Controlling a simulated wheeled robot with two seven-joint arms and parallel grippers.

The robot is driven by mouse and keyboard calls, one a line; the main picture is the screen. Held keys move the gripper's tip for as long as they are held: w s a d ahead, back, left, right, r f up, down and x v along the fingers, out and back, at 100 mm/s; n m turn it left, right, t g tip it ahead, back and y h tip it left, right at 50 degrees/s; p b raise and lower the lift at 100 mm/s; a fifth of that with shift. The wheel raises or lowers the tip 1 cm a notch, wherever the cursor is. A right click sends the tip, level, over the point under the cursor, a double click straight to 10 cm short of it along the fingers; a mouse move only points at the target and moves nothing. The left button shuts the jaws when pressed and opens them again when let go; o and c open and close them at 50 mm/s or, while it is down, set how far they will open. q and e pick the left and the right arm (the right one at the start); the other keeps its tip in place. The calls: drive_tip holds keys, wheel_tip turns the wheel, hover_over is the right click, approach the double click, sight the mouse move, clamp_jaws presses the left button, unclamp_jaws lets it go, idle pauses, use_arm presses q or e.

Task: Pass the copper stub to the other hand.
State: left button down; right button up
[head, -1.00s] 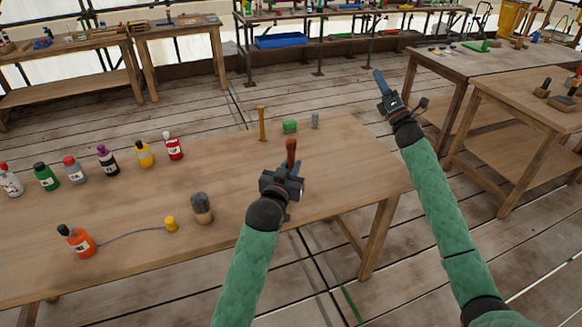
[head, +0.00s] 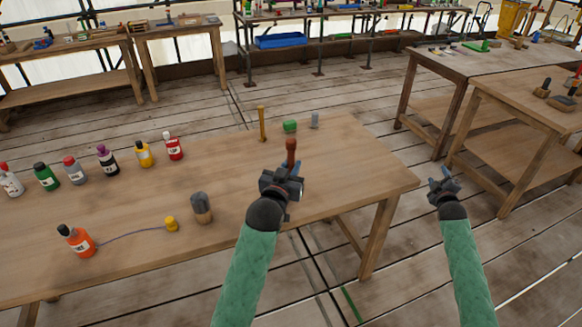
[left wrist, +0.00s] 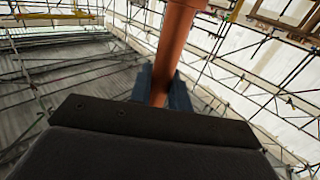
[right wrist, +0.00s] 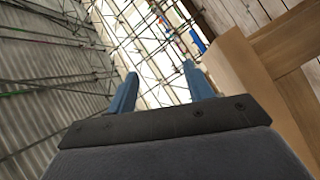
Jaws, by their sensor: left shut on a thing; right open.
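The copper stub (head: 291,152) is a reddish-brown rod standing up from my left gripper (head: 290,175) in the head view. My left gripper is shut on its lower part and holds it above the table's right half. The left wrist view shows the stub (left wrist: 175,45) rising between the blue fingers (left wrist: 163,88). My right gripper (head: 444,178) is open and empty, off the table's right edge and apart from the stub. Its two spread fingers also show in the right wrist view (right wrist: 158,90).
The wooden table (head: 345,165) carries several paint bottles (head: 105,160) on the left, an orange bottle (head: 76,240), a yellow cap (head: 171,224) and a brush (head: 202,207). A green block (head: 290,126), a grey piece (head: 315,120) and a golden rod (head: 262,123) stand behind the stub.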

drive_tip(key=s+a+f+m+g+y, duration=0.1)
drive_tip(key=s+a+f+m+g, duration=0.15)
drive_tip(key=s+a+f, duration=0.65)
drive_tip(key=s+a+f+m+g+y, duration=0.1)
drive_tip(key=s+a+f+g, duration=0.15)
drive_tip(key=s+f, duration=0.75)
drive_tip(key=s+a+f+m+g, duration=0.25)
drive_tip(key=s+a+f, duration=0.2)
drive_tip(key=f, duration=1.05)
drive_tip(key=s+a+f+g+y, duration=0.1)
drive_tip(key=s+a+f, duration=0.4)
drive_tip(key=s, duration=0.5)
drive_tip(key=s+a+f+m+g, duration=0.1)
drive_tip(key=s+a+f+g, duration=0.3)
drive_tip(key=s+a, duration=0.6)
drive_tip(key=s+a+f+m+g+y, duration=0.1)
drive_tip(key=s+a+f+g, duration=0.2)
drive_tip(key=s, duration=0.9)
drive_tip(key=a+f, duration=0.3)
drive_tip(key=a, duration=0.2)
drive_tip(key=shift+y, duration=0.3)
drive_tip(key=shift+s+a, duration=0.1)
